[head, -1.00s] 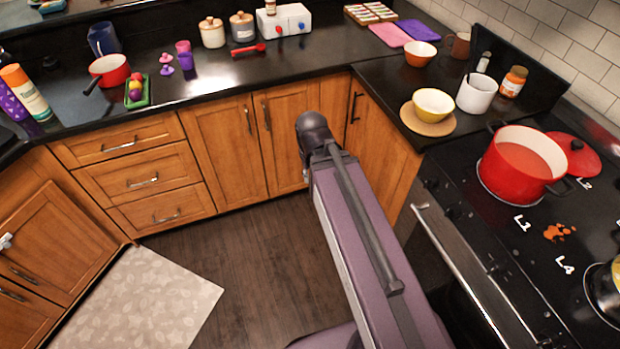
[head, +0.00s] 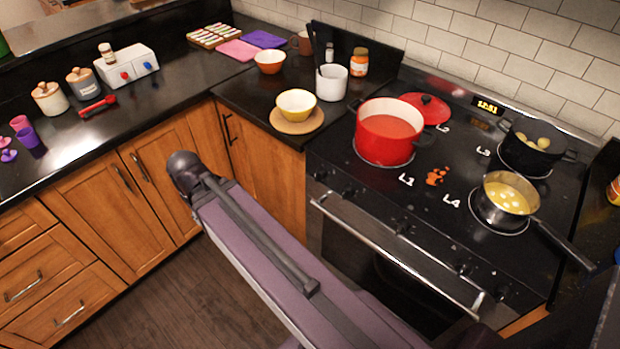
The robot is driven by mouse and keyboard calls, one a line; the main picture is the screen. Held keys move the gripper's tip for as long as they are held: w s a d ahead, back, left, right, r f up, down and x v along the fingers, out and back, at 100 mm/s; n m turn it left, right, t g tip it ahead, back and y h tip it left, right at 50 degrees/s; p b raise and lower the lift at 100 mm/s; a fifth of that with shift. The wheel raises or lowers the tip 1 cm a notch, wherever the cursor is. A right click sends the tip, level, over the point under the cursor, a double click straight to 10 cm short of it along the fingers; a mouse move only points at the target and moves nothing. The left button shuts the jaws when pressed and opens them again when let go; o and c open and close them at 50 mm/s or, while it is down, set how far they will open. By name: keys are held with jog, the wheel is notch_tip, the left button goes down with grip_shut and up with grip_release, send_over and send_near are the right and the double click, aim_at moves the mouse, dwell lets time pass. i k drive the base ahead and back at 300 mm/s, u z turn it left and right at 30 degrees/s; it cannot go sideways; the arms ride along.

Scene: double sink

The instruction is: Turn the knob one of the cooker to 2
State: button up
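The black cooker (head: 455,150) stands on the right in the head view. A row of several dark knobs runs along its front edge, from a left-end knob (head: 320,175) to a knob near the right end (head: 500,294). The knobs are small and dark, and I cannot read their settings or numbers. The hob carries the labels L1, L2, L3 and L4. My gripper is not in view; only a purple arm link of mine with a dark joint shows, in front of the cabinets and cooker.
A red pot (head: 385,137), a pan of yellow liquid (head: 508,193) and a dark pot (head: 535,145) stand on the hob. A red lid (head: 427,107) lies behind. The oven handle (head: 390,255) juts out below the knobs. Floor (head: 140,310) shows at lower left.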

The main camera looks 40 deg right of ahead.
aim_at(320, 173)
jog(key=z, duration=0.65)
jog(key=k, duration=0.85)
jog(key=u, duration=0.65)
